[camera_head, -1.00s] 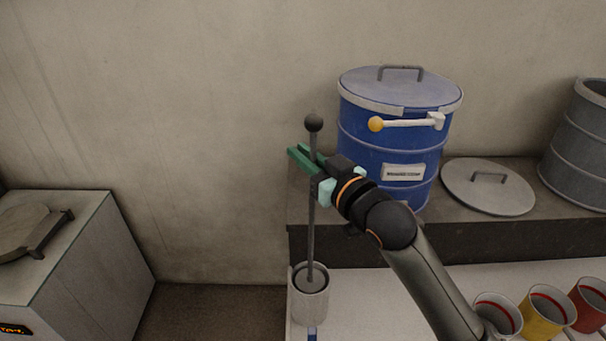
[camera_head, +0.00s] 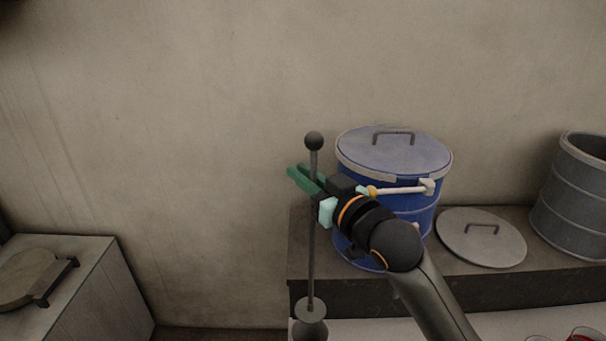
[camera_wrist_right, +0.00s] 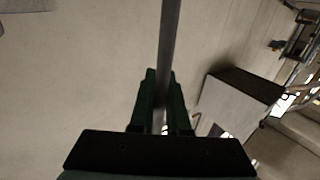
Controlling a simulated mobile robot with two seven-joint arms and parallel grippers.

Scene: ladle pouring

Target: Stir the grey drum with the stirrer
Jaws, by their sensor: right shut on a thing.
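The stirrer (camera_head: 312,250) is an upright dark rod with a black ball on top and a small disc at its lower end. My right gripper (camera_head: 306,180) has green fingers shut on the rod below the ball. The right wrist view also shows the rod (camera_wrist_right: 170,45) between the fingers (camera_wrist_right: 158,100). My left gripper is out of view.
A lidded blue drum (camera_head: 385,205) with a white-handled, yellow-tipped lever stands behind my right gripper. A loose grey lid (camera_head: 480,250) lies on the ledge (camera_head: 312,262) between the drums. Cup rims show at bottom right. A grey cabinet (camera_head: 85,300) stands left.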

